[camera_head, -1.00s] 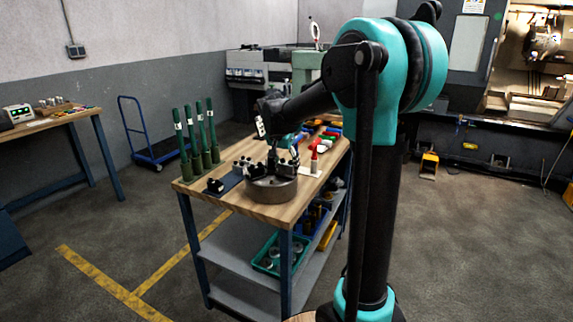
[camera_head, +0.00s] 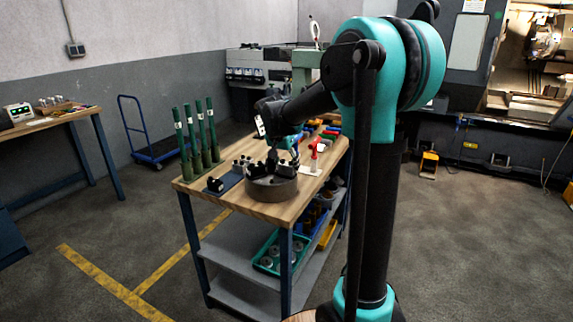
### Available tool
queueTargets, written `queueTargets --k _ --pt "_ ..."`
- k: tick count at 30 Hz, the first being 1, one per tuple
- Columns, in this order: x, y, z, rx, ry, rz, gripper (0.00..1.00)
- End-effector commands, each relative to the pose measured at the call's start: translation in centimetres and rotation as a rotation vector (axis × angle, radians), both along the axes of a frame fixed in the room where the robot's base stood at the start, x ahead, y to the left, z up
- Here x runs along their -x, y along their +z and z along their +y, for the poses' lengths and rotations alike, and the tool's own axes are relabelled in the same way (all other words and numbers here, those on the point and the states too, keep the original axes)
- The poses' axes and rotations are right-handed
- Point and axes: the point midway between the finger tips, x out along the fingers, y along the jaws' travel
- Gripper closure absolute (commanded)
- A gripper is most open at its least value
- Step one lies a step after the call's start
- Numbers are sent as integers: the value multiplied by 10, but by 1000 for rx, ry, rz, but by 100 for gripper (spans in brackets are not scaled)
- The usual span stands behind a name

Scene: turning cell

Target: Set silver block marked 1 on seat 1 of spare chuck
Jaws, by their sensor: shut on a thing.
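The spare chuck (camera_head: 272,191) is a round grey metal body near the front right of the wooden cart top. My gripper (camera_head: 272,164) points down over the chuck, close to its top face. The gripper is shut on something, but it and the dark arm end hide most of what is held. Small silver and dark blocks stand on and around the chuck top. The silver block marked 1 cannot be told apart at this size. The number of the seat under the gripper is not readable.
Several tall green handles (camera_head: 202,140) stand at the cart's left edge. A dark mat with small metal parts (camera_head: 225,183) lies left of the chuck. A red item on a white base (camera_head: 314,157) stands to its right. Coloured tools lie behind.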

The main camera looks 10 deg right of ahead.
Motion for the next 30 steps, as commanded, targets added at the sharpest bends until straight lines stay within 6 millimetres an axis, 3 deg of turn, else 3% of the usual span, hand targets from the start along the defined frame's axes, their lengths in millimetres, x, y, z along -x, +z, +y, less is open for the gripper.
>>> queueTargets --k 14,15,18,21,30 --pt "0 -5 0 0 0 0 83" --pt "0 -5 0 0 0 0 44" --pt "0 -5 0 0 0 0 31" --pt "0 -5 0 0 0 0 23" --pt "0 -4 0 0 0 0 23"
